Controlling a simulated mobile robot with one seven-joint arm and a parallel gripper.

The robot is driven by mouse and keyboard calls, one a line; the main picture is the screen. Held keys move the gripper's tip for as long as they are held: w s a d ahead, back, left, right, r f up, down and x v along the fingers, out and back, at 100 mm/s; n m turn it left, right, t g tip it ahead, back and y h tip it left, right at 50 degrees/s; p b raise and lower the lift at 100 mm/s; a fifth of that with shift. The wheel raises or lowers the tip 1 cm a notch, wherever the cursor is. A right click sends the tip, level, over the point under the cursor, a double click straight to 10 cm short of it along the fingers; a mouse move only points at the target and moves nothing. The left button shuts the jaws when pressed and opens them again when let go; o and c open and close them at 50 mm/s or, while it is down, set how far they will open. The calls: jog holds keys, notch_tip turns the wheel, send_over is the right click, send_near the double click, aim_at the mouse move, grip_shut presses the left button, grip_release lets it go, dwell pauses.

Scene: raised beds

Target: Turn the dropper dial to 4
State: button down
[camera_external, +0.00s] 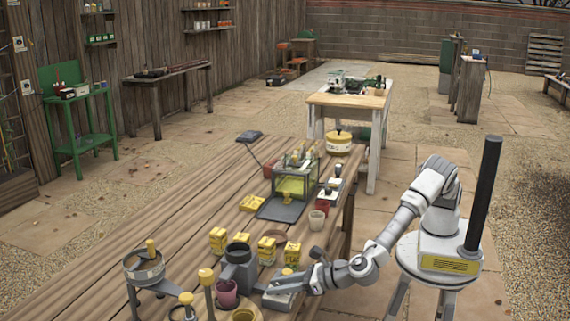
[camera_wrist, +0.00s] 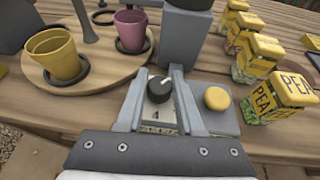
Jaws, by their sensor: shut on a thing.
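The dropper (camera_wrist: 183,38) is a grey block with a low grey base; in the outside view it is the grey body with a round hopper (camera_external: 238,262). Its dial (camera_wrist: 159,90) is a dark round knob with a white pointer mark at its upper edge, towards the dropper body. A "4" shows on a pale plate just below the knob. A yellow button (camera_wrist: 217,98) is to the right. My gripper (camera_wrist: 160,72) is shut on the dial, one finger on each side. In the outside view my gripper (camera_external: 278,288) is low at the dropper's base, and the dial is hidden.
A yellow pot (camera_wrist: 55,57) and a pink pot (camera_wrist: 131,30) stand on a round wooden board left of the dropper. Several yellow-labelled seed jars (camera_wrist: 262,62) stand to the right. A glass-sided box (camera_external: 296,180) stands farther back.

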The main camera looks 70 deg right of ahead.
jog(key=shift+r+p, duration=0.15)
jog(key=shift+p, duration=0.15)
jog(key=shift+r+m+h+p, duration=0.1)
jog(key=shift+m+h+p, duration=0.2)
jog(key=shift+p, duration=0.2)
jog(key=shift+a+m+h+p, duration=0.1)
jog(key=shift+m+h+p, duration=0.5)
jog(key=shift+p, duration=0.5)
jog(key=shift+w+m+h+p, duration=0.1)
jog(key=shift+m+h+p, duration=0.7)
jog(key=shift+h, duration=0.2)
jog(key=shift+m+g+h, duration=0.3)
jog(key=shift+m+h, duration=0.3)
jog(key=shift+h, duration=0.2)
jog(key=c, duration=0.5)
grip_release()
jog(key=shift+f, duration=0.25)
jog(key=shift+c, duration=0.2)
jog(key=shift+s, duration=0.2)
jog(key=p+v, duration=0.2)
jog(key=v, duration=1.5)
jog(key=shift+p, duration=0.35)
